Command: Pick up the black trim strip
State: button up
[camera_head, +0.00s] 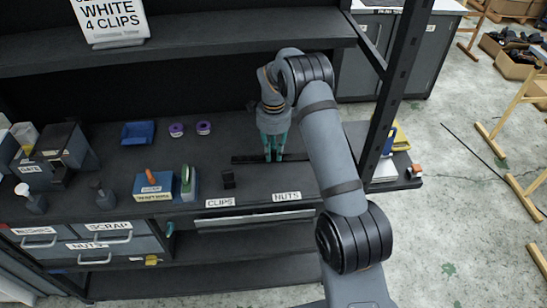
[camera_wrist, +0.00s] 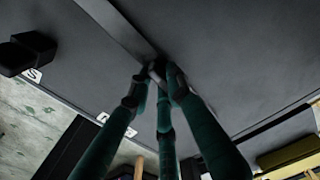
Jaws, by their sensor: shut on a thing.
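The black trim strip (camera_head: 244,160) is long and thin and lies level along the dark bench top, left to right in the head view. My gripper (camera_head: 274,158) points down at the middle of the strip, its green fingers closed around it. In the wrist view the strip (camera_wrist: 118,30) runs from the upper left to the fingertips (camera_wrist: 160,74), which pinch it. The fingers hide the pinched part. I cannot tell whether the strip touches the bench or is slightly above it.
A blue box (camera_head: 153,186), purple rolls (camera_head: 204,128) and a blue tray (camera_head: 138,133) are farther left. A dark shelf (camera_head: 200,45) overhangs the back, and a black post (camera_head: 399,80) rises at the right.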

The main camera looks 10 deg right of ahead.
aim_at(274, 151)
grip_shut()
jog(key=shift+r, duration=0.1)
jog(key=shift+w+r, duration=0.1)
jog(key=shift+r, duration=0.4)
notch_tip(274, 151, up, 3)
jog(key=shift+f+b, duration=0.1)
jog(key=shift+b, duration=0.6)
jog(key=s+d+r+b, duration=0.3)
jog(key=s+d+r, duration=0.4)
jog(key=d, duration=0.2)
jog(key=shift+d, duration=0.2)
jog(key=shift+s, duration=0.1)
